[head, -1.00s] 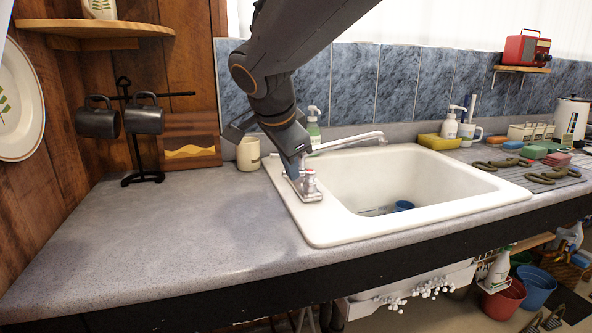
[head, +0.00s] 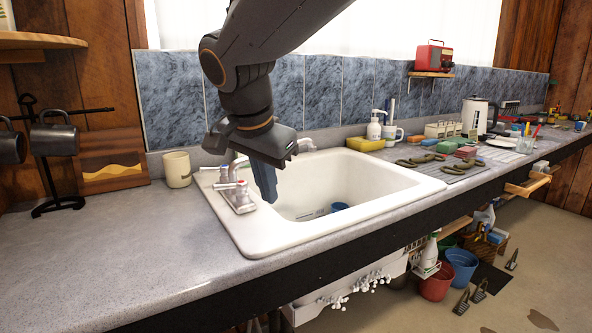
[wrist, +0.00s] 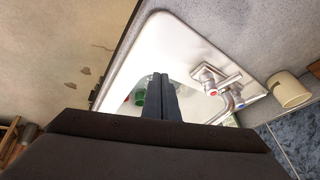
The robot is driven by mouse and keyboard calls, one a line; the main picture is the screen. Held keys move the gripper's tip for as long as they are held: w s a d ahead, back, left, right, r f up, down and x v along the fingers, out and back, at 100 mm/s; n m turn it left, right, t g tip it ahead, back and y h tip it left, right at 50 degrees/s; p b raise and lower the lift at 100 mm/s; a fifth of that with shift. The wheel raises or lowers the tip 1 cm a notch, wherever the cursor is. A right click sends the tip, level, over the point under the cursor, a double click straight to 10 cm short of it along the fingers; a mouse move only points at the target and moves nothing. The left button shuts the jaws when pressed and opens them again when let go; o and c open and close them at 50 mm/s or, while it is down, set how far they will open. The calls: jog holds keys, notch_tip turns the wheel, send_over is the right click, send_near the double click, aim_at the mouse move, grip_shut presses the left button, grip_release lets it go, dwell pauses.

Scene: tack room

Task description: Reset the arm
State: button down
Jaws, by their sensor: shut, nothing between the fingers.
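My gripper (head: 265,190) points down over the left end of the white sink (head: 275,242), just right of the tap handles. Its fingers are together with nothing between them. In the wrist view my gripper (wrist: 159,82) shows as two closed dark fingers over the basin. The tap (head: 236,193) stands on the sink's left rim. My arm comes in from the top of the head view and hides part of the tiled wall and the back of the sink.
A cream mug (head: 177,169) stands left of the sink. A black mug stand (head: 50,160) is at far left. A yellow sponge (head: 366,144) and soap bottle (head: 375,127) stand behind the sink. A kettle (head: 478,117) is farther right. The counter's left front is clear.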

jog(key=s+d+f+n+g+p, duration=0.1)
jog(key=s+d+f+n+g, duration=0.15)
jog(key=d+f, duration=0.5)
jog(key=s+d+f+n+g+p, duration=0.1)
jog(key=s+d+f, duration=0.3)
jog(key=d, duration=0.7)
jog(key=s+d+f+n+g+p, duration=0.1)
jog(key=s+d+f+n, duration=0.1)
jog(key=s+d+f, duration=0.5)
jog(key=s+d, duration=0.1)
jog(key=d, duration=0.1)
jog(key=shift+s+d+f+n+y, duration=0.2)
jog(key=shift+d+f+n+y, duration=0.1)
jog(key=shift+f+n, duration=0.1)
jog(key=c, duration=2.5)
grip_release()
jog(key=shift+g, duration=0.25)
